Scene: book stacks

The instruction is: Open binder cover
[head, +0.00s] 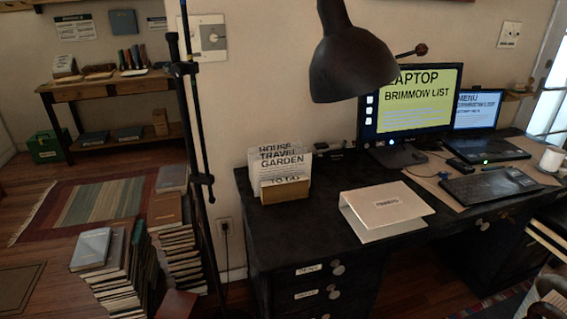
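A white binder (388,208) with a small dark label lies on the dark desk (300,226), near its front edge. Its cover looks shut, and its left side shows an open wedge-like gap at the spine end. I see neither of my grippers in the head view.
A wooden holder with papers (281,178) stands left of the binder. A black lamp (351,62) hangs above. A monitor (410,103), a laptop (480,135) and a keyboard (490,184) stand right. Book stacks (110,260) fill the left floor. A curved metallic thing (546,296) shows bottom right.

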